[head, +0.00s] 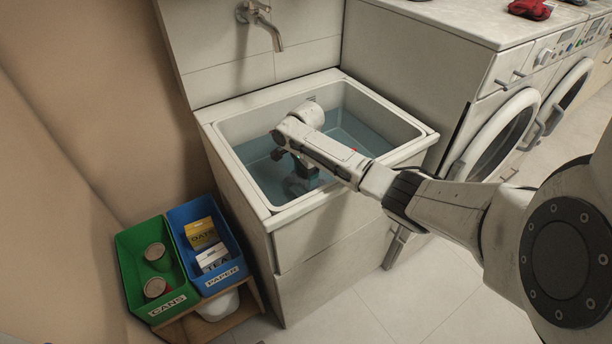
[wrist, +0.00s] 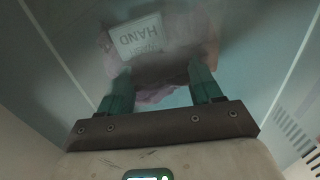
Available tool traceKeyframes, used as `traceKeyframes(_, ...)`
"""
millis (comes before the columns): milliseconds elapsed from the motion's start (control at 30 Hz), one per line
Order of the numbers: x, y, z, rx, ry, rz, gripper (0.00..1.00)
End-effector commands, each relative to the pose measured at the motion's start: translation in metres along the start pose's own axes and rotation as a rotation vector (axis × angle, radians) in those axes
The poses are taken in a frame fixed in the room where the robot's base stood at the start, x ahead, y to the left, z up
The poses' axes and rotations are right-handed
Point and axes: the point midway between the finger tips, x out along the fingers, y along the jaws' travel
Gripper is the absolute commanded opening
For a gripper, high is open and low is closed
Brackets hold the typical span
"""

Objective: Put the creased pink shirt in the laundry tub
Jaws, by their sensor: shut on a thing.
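The laundry tub (head: 237,113) is a white basin holding blue-grey water, under a wall tap. My gripper (head: 303,174) points down inside the tub, at or in the water, in the head view. In the wrist view, my gripper (wrist: 160,84) has teal fingers shut on a pink cloth, the pink shirt (wrist: 157,97), which shows between and beyond the fingertips. The shirt is blurred by water and shade. My arm and gripper hide it in the head view.
A green CANS bin (head: 124,262) and a blue PAPER bin (head: 190,217) stand left of the tub. The tap (head: 264,24) overhangs its back. Washing machines (head: 501,134) stand to the right, with a red cloth (head: 529,9) on top. Floor in front is clear.

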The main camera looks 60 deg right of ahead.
Motion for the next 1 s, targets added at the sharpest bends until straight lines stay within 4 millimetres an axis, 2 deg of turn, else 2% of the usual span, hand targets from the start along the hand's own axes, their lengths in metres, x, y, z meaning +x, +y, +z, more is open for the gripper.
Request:
traceKeyframes(100, 0.003, 0.0, 0.001, 0.0, 0.0, 0.0, 0.11)
traceKeyframes(133, 0.003, 0.0, 0.0, -0.001, 0.0, 0.0, 0.66)
traceKeyframes(367, 0.003, 0.0, 0.0, -0.001, 0.0, 0.0, 0.88)
traceKeyframes(733, -0.004, 0.0, 0.0, 0.0, -0.001, 0.0, 0.9)
traceKeyframes(867, -0.023, 0.0, 0.001, -0.001, -0.002, -0.002, 0.9)
traceKeyframes(1000, -0.052, -0.001, 0.002, -0.002, -0.003, -0.002, 0.9)
